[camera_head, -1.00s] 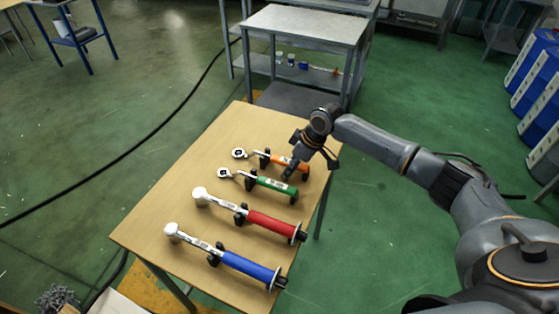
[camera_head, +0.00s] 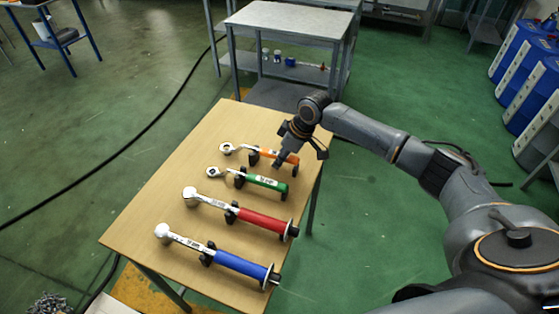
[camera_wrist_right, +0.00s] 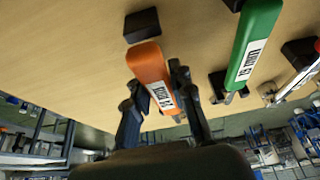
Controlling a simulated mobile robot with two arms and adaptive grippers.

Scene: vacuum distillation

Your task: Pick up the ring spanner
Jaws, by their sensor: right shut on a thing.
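The orange-handled ring-headed spanner (camera_head: 261,153) is at the far end of a row of tools on the wooden table. My right gripper (camera_head: 281,160) is at its handle, near the right end. In the right wrist view the orange handle (camera_wrist_right: 149,66), with a white label, lies between the two black fingers of my right gripper (camera_wrist_right: 156,80). The gripper is shut on it. I cannot tell whether the spanner is clear of its black supports. My left gripper is out of view.
A green-handled tool (camera_head: 264,181) lies close beside the orange one. Red (camera_head: 262,220) and blue (camera_head: 240,264) handled tools lie nearer me. The wooden table (camera_head: 150,200) has bare room at its left. A grey metal table (camera_head: 290,17) stands behind.

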